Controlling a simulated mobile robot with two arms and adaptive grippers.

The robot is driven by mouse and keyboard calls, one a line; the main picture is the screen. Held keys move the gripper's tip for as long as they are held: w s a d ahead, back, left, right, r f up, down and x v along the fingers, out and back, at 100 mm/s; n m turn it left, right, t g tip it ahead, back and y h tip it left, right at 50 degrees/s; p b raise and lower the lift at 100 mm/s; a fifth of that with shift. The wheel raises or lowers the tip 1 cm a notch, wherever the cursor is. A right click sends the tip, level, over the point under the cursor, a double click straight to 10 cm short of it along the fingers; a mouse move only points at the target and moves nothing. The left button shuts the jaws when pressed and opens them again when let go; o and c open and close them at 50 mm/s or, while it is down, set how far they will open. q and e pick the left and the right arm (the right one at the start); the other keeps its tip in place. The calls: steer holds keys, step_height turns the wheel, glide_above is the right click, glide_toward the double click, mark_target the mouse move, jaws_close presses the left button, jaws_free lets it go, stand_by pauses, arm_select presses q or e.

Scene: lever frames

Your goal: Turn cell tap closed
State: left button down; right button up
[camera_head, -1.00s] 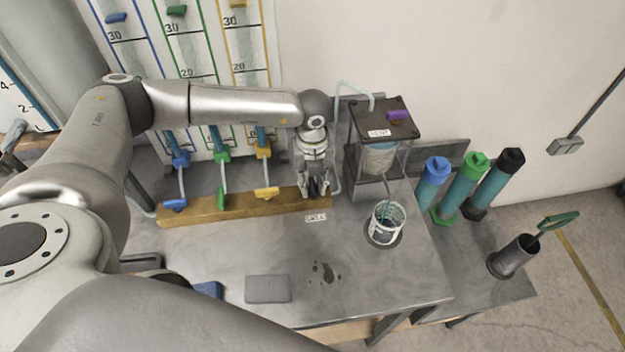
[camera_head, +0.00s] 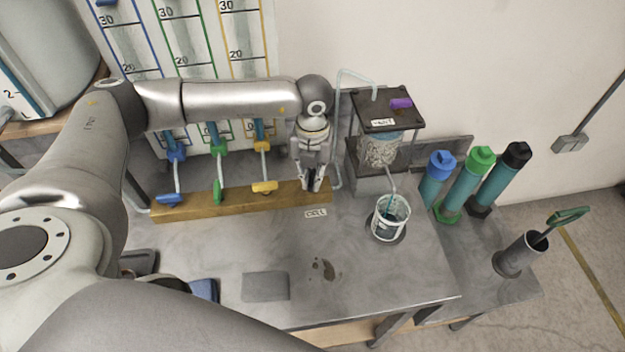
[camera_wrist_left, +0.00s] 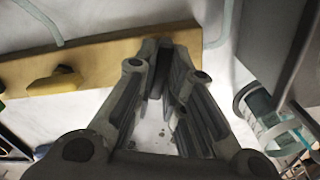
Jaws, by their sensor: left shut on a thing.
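The cell tap is at the right end of the wooden rail (camera_head: 230,205), behind a small label that seems to read CELL (camera_head: 315,213). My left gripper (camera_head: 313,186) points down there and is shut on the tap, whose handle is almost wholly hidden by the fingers. In the left wrist view the fingers (camera_wrist_left: 163,55) reach the rail's right end; the tap's angle cannot be made out. The clear cell vessel (camera_head: 380,150) stands to the right under a dark lid with a purple handle (camera_head: 401,103). My right gripper is not in view.
Blue (camera_head: 169,199), green (camera_head: 217,191) and yellow (camera_head: 264,187) taps sit along the rail to the left. A beaker (camera_head: 390,217) stands under the cell's outlet tube. Capped cylinders (camera_head: 467,185) stand at right. The front bench (camera_head: 380,280) is mostly clear.

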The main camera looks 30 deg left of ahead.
arm_select(q)
steer(key=m+b, duration=0.8)
steer(key=shift+w+f, duration=0.1)
steer(key=shift+f, duration=0.1)
steer(key=m+b, duration=0.3)
steer(key=m, duration=0.1)
steer(key=shift+r, duration=0.1)
steer(key=shift+r+m+b, duration=0.1)
steer(key=shift+m+b, duration=0.7)
steer(key=shift+m, duration=0.1)
steer(key=shift+r, duration=0.1)
steer(key=c, duration=1.5)
jaws_free()
